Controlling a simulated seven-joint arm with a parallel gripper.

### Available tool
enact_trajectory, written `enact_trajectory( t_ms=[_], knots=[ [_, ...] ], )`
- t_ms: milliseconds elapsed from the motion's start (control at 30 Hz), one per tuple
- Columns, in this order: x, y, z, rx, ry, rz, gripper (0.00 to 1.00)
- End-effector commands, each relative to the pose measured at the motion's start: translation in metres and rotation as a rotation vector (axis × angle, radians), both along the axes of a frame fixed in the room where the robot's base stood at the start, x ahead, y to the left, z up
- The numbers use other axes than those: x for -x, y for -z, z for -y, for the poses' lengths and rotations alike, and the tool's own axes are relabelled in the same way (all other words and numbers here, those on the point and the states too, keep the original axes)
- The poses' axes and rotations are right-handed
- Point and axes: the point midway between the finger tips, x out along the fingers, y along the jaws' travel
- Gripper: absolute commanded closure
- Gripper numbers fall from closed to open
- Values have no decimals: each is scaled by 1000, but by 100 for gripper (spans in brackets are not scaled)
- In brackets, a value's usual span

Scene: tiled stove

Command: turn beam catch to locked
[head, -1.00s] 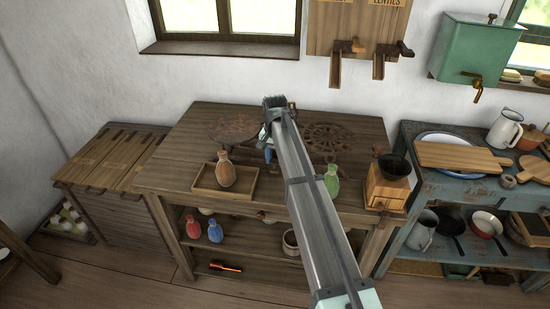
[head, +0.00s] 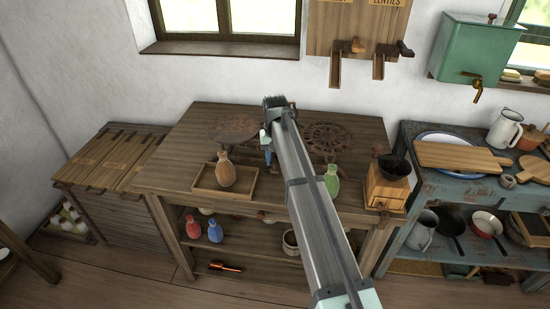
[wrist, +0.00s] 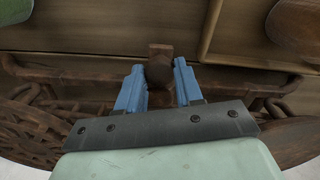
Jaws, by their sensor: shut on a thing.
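A rusty brown balance scale stands on the wooden table, with a round left pan (head: 234,128) and a round patterned right pan (head: 326,138) in the head view. In the wrist view its brown beam (wrist: 75,74) runs across behind my fingers. The beam catch, a brown upright piece with a rounded knob (wrist: 160,71), sits at the middle of the beam. My gripper (wrist: 159,88) has its two blue fingers on either side of the catch, shut on it. In the head view my arm hides the catch and the middle of the scale.
A green bottle (head: 332,182) stands just right of my arm. A wooden grinder (head: 388,185) is at the table's right end. The table's left part is clear.

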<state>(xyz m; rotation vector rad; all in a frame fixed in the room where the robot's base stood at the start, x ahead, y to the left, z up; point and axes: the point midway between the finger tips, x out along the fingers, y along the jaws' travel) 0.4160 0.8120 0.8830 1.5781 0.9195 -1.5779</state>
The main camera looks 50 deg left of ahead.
Motion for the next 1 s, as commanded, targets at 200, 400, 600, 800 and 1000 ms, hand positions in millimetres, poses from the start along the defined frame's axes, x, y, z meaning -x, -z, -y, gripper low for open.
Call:
enact_trajectory(
  t_ms=[200,400,600,800,1000],
  knots=[
    [0,0,0,-1,1,0,62],
    [0,0,0,0,2,0,43],
    [0,0,0,0,2,0,39],
    [0,-5,0,0,2,0,39],
    [0,-33,-1,-2,2,1,39]
  ],
)
